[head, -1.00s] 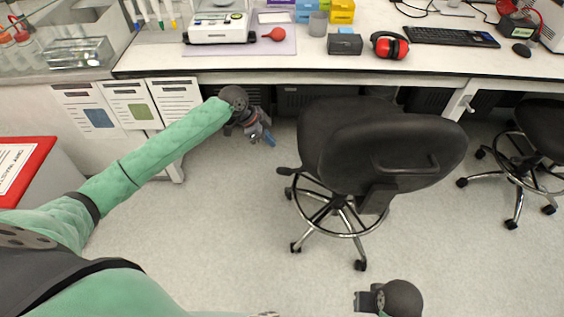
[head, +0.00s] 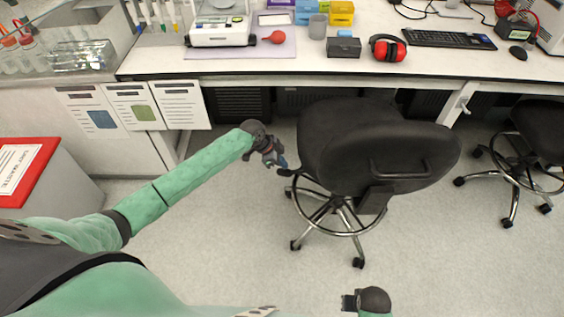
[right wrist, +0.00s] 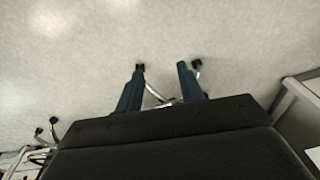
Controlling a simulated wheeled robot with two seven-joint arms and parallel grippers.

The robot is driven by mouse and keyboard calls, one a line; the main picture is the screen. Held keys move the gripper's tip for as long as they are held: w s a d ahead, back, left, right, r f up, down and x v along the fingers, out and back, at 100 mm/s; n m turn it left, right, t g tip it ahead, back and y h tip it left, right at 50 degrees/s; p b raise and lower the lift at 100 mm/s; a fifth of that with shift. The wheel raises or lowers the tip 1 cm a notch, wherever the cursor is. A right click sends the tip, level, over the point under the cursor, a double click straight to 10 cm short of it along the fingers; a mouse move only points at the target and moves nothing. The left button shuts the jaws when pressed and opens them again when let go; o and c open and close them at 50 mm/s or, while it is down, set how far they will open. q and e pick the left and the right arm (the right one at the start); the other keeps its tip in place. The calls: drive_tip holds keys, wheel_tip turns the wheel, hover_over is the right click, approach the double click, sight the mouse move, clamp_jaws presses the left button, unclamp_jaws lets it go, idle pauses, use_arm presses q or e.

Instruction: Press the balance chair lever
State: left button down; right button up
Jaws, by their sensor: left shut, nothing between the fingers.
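The balance chair (head: 375,155) is black with a chrome footrest ring and wheeled legs. It stands in front of the bench below the balance (head: 221,25), its backrest towards me. Its small black lever (head: 288,172) sticks out to the left under the seat. My left gripper (head: 281,164) is shut and empty. Its tips are close beside the lever, just above it in the picture; I cannot tell if they touch. My right gripper's fingers are apart in the right wrist view (right wrist: 160,82), with chair legs and casters beyond them; a dark surface fills the bottom there.
A second black chair (head: 535,130) stands at the far right. The white bench (head: 300,65) runs across the back, with paper sheets hanging at its left front. A red-topped waste bin (head: 25,170) is at the left. The floor left of the balance chair is clear.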

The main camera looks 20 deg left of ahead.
use_arm(q)
drive_tip(key=shift+f, duration=0.3)
use_arm(e)
drive_tip(key=shift+s+f, duration=0.1)
drive_tip(key=shift+f, duration=0.45)
use_arm(q)
drive_tip(key=shift+a, duration=0.1)
